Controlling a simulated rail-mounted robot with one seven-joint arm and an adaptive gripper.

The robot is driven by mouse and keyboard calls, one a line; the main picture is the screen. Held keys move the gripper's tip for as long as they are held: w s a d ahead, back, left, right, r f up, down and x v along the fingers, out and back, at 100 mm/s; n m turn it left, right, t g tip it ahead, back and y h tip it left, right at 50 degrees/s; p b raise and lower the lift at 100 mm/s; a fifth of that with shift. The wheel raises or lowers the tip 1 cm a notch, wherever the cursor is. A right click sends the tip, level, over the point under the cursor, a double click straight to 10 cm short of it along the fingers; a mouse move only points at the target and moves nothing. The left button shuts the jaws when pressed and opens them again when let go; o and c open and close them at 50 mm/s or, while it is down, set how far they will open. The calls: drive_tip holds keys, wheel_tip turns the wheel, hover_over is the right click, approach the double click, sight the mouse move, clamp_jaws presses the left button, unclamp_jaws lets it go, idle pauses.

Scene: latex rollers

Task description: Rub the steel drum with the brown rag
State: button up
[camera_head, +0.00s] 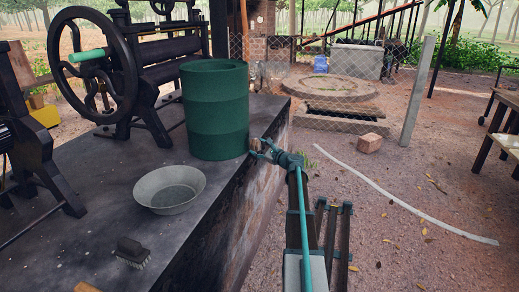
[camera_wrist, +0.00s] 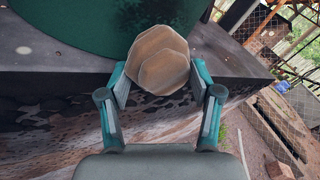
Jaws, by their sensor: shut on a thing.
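The steel drum (camera_head: 214,110) is a dark green ribbed cylinder standing upright near the right edge of the dark bench. In the wrist view the drum (camera_wrist: 85,25) fills the top, with its base on the bench. My gripper (camera_head: 263,149) is just right of the drum's lower side, by the bench edge. In the wrist view my gripper (camera_wrist: 160,80) is shut on the brown rag (camera_wrist: 158,58), a folded, rounded tan bundle between the two fingers. The rag overlaps the drum's lower edge in that view. I cannot tell whether they touch.
A grey metal bowl (camera_head: 170,189) and a black brush (camera_head: 132,252) lie on the bench (camera_head: 95,215) left of my arm. A roller machine with a black handwheel (camera_head: 128,62) stands behind. A brick (camera_head: 369,143) lies on the open ground at right.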

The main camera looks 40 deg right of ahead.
sight(256, 139)
drive_tip(key=shift+w+a+r, duration=0.1)
drive_tip(key=shift+w+a, duration=0.05)
drive_tip(key=shift+w, duration=0.05)
drive_tip(key=shift+r+p, duration=1.25)
drive_tip(key=shift+r, duration=0.6)
drive_tip(key=shift+w+r+p, duration=0.1)
drive_tip(key=shift+r+p, duration=1.05)
drive_tip(key=shift+r, duration=0.6)
drive_tip(key=shift+w+a+r, duration=0.1)
drive_tip(key=shift+w+a, duration=0.05)
